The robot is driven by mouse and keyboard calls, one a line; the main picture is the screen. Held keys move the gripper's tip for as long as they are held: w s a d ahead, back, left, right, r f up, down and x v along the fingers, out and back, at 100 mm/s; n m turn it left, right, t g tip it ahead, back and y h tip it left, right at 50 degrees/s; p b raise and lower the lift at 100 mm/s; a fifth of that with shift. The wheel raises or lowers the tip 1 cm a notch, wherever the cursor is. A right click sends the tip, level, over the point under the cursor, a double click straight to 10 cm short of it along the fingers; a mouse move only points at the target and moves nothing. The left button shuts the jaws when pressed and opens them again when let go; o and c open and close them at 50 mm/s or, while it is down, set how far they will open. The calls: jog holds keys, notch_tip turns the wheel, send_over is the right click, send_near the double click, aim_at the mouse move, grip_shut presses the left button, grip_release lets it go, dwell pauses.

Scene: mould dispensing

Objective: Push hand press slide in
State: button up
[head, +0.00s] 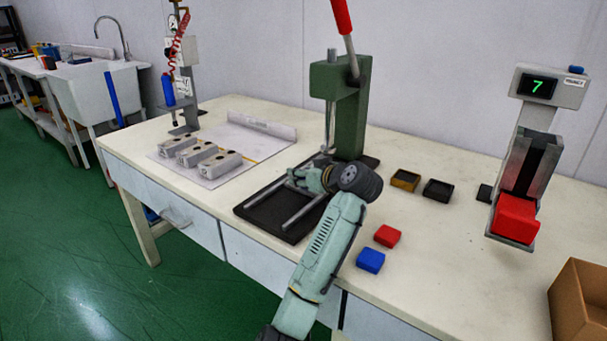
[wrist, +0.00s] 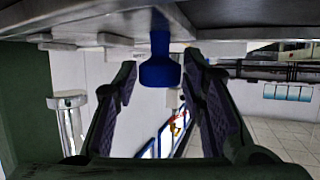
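The green hand press (head: 348,105) with its red lever (head: 341,15) stands toward the back of the table. Its black base (head: 262,217) reaches forward and carries two metal rails. My gripper (head: 293,178) is low over these rails, in front of the press column, pointing left. The slide itself is hard to make out there, partly hidden by my gripper. In the wrist view my gripper's two dark fingers (wrist: 160,105) stand apart. A blue knob-like part (wrist: 160,66) shows between them, below a grey surface; I cannot tell whether they touch it.
Grey moulds (head: 213,162) lie on a white plate to the left, near a dispensing stand (head: 184,110). Red (head: 387,236) and blue (head: 371,261) blocks lie to the right of my arm. Black and yellow trays (head: 405,180), a scale device (head: 534,150) and a cardboard box (head: 580,300) stand farther right.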

grip_shut()
dwell(0.5)
